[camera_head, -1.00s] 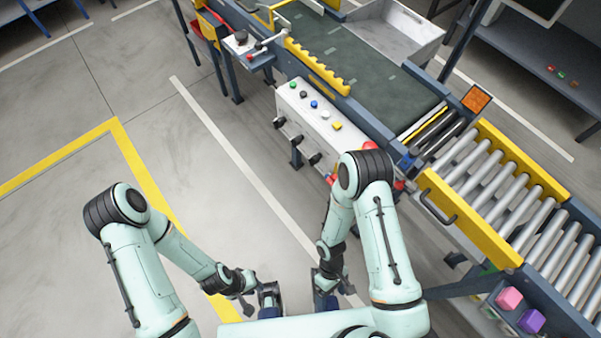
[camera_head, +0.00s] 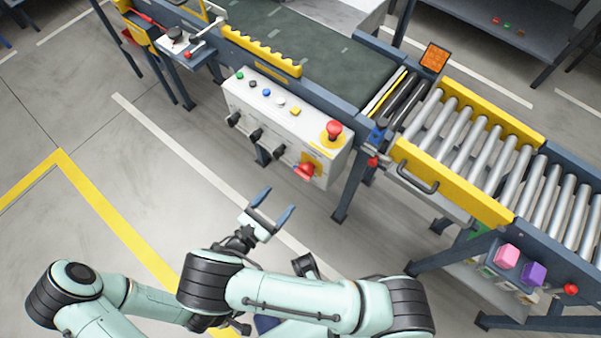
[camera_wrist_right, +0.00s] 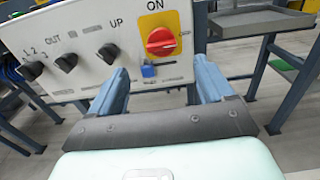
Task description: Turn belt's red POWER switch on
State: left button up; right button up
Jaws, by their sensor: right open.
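The red POWER switch (camera_head: 304,172) is a rotary knob on a yellow plate (camera_head: 314,159), low on the right of the white control box (camera_head: 235,92). In the right wrist view the red knob (camera_wrist_right: 160,42) has its bar roughly horizontal, with "ON" printed above. A small blue padlock-like piece (camera_wrist_right: 148,71) sits below it. My right gripper (camera_head: 274,205) is open and empty, below and left of the switch, apart from it. In the wrist view its blue fingers (camera_wrist_right: 160,78) point toward the panel, either side of the switch. My left gripper is mostly hidden behind my right arm.
A red mushroom button (camera_head: 333,130) sits above the switch. Black selector knobs (camera_head: 256,135) line the box's lower left. A roller conveyor (camera_head: 470,150) with a yellow rail and black handle (camera_head: 416,180) stands to the right. The floor before the box is clear.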

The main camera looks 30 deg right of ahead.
aim_at(301, 176)
jog(key=x, duration=1.1)
jog(key=shift+d, duration=0.35)
jog(key=shift+c, duration=0.3)
jog(key=c, duration=0.9)
